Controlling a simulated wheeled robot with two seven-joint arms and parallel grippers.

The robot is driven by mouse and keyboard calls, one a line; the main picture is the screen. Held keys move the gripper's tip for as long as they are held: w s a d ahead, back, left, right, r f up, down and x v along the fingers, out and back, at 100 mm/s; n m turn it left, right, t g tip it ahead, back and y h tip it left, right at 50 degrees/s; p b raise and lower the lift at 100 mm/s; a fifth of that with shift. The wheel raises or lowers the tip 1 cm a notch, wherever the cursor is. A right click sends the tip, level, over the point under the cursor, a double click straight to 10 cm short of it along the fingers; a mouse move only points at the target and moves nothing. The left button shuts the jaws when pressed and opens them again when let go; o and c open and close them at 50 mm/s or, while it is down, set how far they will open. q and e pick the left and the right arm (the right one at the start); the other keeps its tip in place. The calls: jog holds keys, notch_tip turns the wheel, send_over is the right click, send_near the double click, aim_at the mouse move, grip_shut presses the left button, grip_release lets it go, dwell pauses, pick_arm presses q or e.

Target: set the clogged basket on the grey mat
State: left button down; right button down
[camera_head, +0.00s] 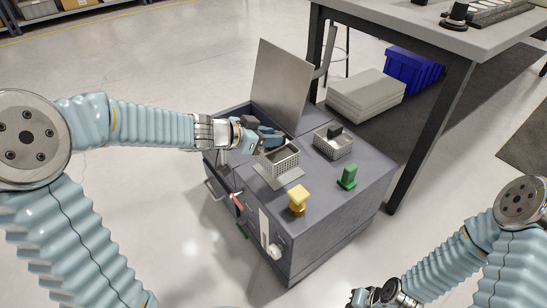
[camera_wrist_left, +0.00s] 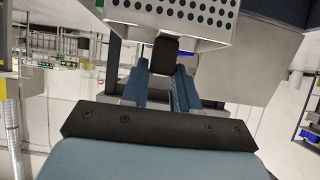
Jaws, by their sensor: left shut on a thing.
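A metal basket with perforated walls (camera_head: 282,160) is at the grey mat (camera_head: 262,178) on top of the grey cabinet. I cannot tell whether its base touches the mat. My left gripper (camera_head: 268,141) is shut on this basket's dark handle, at its back left side. In the left wrist view the blue fingers (camera_wrist_left: 163,85) close around the dark handle (camera_wrist_left: 165,56) below the perforated wall (camera_wrist_left: 180,12). A second basket (camera_head: 335,150) with a dark block-shaped handle stands to the right. Clogging is too small to see. My right gripper (camera_head: 372,297) is low at the bottom edge.
The cabinet (camera_head: 330,225) has an upright metal plate (camera_head: 282,88) behind an open bay. A table (camera_head: 440,25) is at upper right, with a grey stack (camera_head: 365,95) and blue crate (camera_head: 412,70) beneath.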

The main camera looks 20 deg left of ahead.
aim_at(273, 150)
pick_arm(q)
jog(key=w+f+b, duration=0.1)
jog(key=w+f, duration=0.1)
jog(key=w+f+b, duration=0.1)
jog(key=w+f, duration=0.1)
jog(key=f, duration=0.1)
jog(key=shift+w+a+f+b, duration=0.15)
jog(key=shift+w+f+b, duration=0.1)
jog(key=shift+b, duration=0.15)
jog(key=f+b, duration=0.3)
jog(key=shift+w+f, duration=0.35)
jog(key=shift+f, duration=0.05)
jog(key=shift+r, duration=0.2)
jog(key=shift+f, duration=0.2)
jog(key=c, duration=0.8)
grip_release()
jog(key=shift+c, duration=0.2)
